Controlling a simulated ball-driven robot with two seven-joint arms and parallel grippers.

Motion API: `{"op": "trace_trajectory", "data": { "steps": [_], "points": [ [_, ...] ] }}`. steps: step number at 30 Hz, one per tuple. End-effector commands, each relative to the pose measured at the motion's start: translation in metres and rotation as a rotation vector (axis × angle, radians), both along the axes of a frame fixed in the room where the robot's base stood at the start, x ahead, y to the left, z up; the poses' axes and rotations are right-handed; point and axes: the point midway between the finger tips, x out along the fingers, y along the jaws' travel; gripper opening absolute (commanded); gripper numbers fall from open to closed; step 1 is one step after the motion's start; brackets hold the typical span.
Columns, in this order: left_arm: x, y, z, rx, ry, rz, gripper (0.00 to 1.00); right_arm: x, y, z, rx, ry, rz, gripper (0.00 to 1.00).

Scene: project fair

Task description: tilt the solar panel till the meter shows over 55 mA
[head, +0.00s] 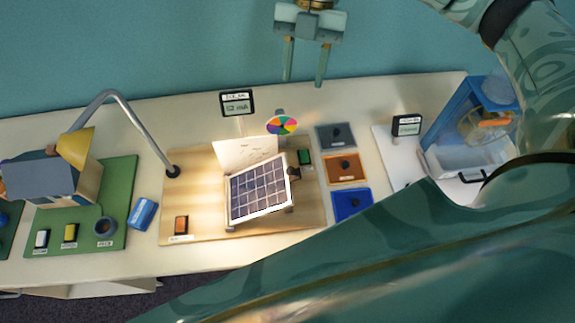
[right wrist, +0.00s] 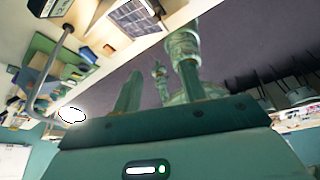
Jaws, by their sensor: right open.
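The solar panel (head: 259,191) is a dark gridded plate with a white frame, tilted on a wooden base board (head: 205,222) in the head view. It also shows at the top of the right wrist view (right wrist: 133,18). The meter (head: 237,104) stands behind it on a thin post; its small display seems to read 52 mA. My right gripper (head: 304,80) is open and empty, high behind the meter and apart from the panel. Its fingers also show in the right wrist view (right wrist: 158,85). My left gripper is not in view.
A bent lamp (head: 122,101) rises left of the panel. A colored disc (head: 282,125) is behind it. Grey, orange and blue plates (head: 347,169) lie to its right. A model house (head: 50,178) on a green board is at left, a blue-framed rig (head: 448,112) at right.

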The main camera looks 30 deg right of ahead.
Motion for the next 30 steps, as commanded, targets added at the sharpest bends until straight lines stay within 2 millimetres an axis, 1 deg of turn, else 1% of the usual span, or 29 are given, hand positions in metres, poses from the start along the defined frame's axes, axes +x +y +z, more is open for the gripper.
{"op": "trace_trajectory", "data": {
  "steps": [1,3,6,9,14,17,20,27,30],
  "points": [
    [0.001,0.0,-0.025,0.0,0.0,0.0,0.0,0.001,0.0,-0.026,0.0,0.004,0.0,0.42],
    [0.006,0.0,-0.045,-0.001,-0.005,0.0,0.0,0.001,0.0,-0.048,0.0,0.008,0.001,0.42],
    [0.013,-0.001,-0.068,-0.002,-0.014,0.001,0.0,0.002,0.0,-0.074,0.001,0.014,0.001,0.42],
    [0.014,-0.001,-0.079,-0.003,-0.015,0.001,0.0,0.003,0.0,-0.086,0.001,0.017,0.001,0.42],
    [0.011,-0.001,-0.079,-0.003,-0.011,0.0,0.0,0.0,0.002,-0.094,0.001,0.019,0.001,0.42],
    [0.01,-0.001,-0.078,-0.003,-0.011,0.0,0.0,-0.004,0.006,-0.106,0.002,0.02,0.003,0.42],
    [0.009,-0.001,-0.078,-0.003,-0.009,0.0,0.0,-0.011,0.012,-0.127,0.002,0.021,0.004,0.42],
    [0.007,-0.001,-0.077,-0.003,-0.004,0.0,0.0,-0.03,0.028,-0.184,0.003,0.021,0.003,0.42],
    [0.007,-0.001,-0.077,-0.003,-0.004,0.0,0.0,-0.035,0.033,-0.204,0.002,0.02,0.003,0.42]
  ]
}}
